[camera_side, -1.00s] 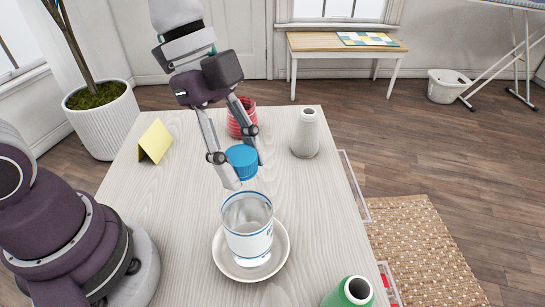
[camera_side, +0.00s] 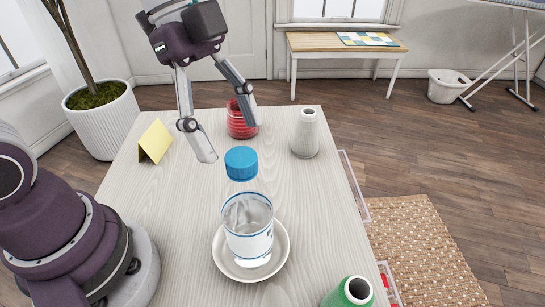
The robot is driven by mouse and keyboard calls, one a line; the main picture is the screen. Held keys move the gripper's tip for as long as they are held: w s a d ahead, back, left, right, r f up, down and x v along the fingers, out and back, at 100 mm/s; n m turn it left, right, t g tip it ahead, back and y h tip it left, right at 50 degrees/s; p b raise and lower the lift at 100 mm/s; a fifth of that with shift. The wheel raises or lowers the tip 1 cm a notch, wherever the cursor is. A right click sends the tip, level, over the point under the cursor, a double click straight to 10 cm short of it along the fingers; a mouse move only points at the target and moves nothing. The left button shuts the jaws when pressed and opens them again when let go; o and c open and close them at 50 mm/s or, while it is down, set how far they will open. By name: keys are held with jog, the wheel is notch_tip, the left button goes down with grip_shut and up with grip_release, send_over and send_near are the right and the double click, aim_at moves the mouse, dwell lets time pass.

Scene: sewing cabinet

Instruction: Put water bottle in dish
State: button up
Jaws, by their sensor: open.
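The water bottle has a blue cap (camera_side: 241,163) and a clear body (camera_side: 248,222) with a blue-and-white band. It stands upright in the white dish (camera_side: 222,257), near the front middle of the table. The clear part between cap and body is hard to see. My gripper (camera_side: 232,142) is open and empty, above and behind the bottle, with its fingers spread wide. Its fingers appear apart from the cap.
A red jar (camera_side: 240,122) stands behind the bottle, partly covered by my right finger. A white cone spool (camera_side: 306,134) is at the right, a green spool (camera_side: 350,294) at the front right edge. A yellow folded card (camera_side: 155,141) stands at the left. The table's left middle is clear.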

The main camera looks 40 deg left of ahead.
jog(key=s+a+f+n+t+y, duration=0.1)
jog(key=a+n+t+y, duration=0.3)
jog(key=a+n, duration=0.8)
jog(key=n+t, duration=0.1)
jog(key=n, duration=0.3)
jog(key=shift+s+f+n+y, duration=0.15)
jog(key=shift+s+n+y, duration=0.15)
jog(key=shift+s, duration=0.05)
